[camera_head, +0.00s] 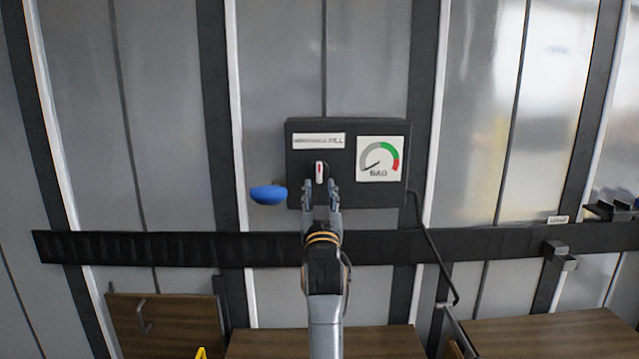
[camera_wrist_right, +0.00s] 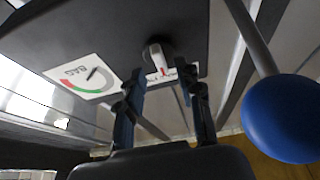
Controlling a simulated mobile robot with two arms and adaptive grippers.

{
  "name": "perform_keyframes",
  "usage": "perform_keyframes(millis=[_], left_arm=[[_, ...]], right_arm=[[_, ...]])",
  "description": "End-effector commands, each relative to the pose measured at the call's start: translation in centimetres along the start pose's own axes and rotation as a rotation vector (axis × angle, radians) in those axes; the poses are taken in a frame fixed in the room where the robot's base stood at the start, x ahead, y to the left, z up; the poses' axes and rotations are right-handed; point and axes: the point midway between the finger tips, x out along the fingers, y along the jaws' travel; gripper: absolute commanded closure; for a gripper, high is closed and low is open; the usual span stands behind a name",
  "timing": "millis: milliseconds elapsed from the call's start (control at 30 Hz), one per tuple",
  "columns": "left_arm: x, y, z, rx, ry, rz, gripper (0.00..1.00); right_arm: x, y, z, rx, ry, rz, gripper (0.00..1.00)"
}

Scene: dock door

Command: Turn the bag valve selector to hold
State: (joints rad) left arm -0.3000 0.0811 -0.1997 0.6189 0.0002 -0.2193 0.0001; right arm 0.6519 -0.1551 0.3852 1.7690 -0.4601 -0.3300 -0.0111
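The bag valve selector (camera_head: 320,172) is a small white knob with a red mark on the front of a black box (camera_head: 350,192). In the head view it stands upright, below a label strip (camera_head: 319,141) whose end seems to read FILL. It also shows in the right wrist view (camera_wrist_right: 155,58). My right gripper (camera_head: 321,190) is open, its fingers pointing at the box just below the selector. In the wrist view its fingers (camera_wrist_right: 162,95) are apart with the selector ahead of the gap, and nothing is between them. My left gripper is out of view.
A gauge marked BAG (camera_head: 380,158) sits right of the selector, its needle at the lower left in the grey part. A blue ball handle (camera_head: 268,194) sticks out left of the box, close to my gripper. A black rail (camera_head: 150,248) runs below; brown pallets or crates (camera_head: 550,335) stand lower.

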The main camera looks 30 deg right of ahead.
Motion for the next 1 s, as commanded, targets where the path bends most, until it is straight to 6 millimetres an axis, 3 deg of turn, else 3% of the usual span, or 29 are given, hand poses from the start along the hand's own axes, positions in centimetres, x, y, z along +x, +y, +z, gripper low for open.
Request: perform_keyframes(millis=[100, 300, 833, 933, 1000], left_arm=[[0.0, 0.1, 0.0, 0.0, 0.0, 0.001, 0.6], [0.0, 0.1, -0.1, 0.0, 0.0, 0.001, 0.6], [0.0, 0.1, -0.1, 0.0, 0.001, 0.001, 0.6], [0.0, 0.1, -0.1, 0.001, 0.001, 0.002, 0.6], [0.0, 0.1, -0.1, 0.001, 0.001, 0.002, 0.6]], right_arm=[[-2.1, 0.0, 0.1, 0.002, -0.002, 0.0, 0.64], [-3.7, 0.0, 0.1, 0.001, -0.002, 0.0, 0.64], [-3.9, 0.0, 0.1, 0.0, -0.003, 0.0, 0.64], [-4.6, -0.1, 1.4, -0.009, -0.037, -0.014, 0.64], [-6.1, -0.2, 3.7, -0.028, -0.104, -0.04, 0.64]])
